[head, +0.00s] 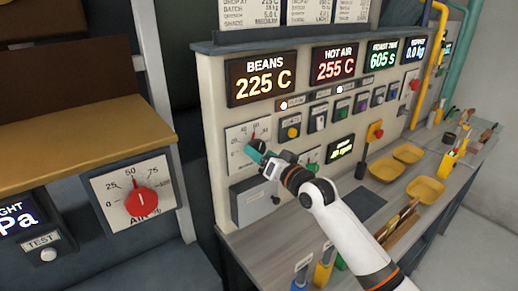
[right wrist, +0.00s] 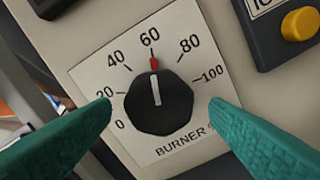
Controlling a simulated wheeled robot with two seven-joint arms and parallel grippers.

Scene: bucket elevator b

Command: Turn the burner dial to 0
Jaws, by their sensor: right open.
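The burner dial (right wrist: 160,108) is a black knob on a white scale plate (right wrist: 100,75) marked 0 to 100. Its white pointer line and a red mark both point close to 60. In the head view, the dial's plate (head: 236,136) is on the panel, and my gripper partly hides the knob. My right gripper (head: 254,153) is open in front of the dial. In the right wrist view, its teal fingers are on either side of the knob, with visible gaps and nothing held. My left gripper is not in view.
A red air dial (head: 141,201) is on a separate panel at the left. A yellow button (right wrist: 300,23) is beside the burner plate. A grey box (head: 254,203) juts out below the dial. Yellow trays (head: 426,189) and tools occupy the bench to the right.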

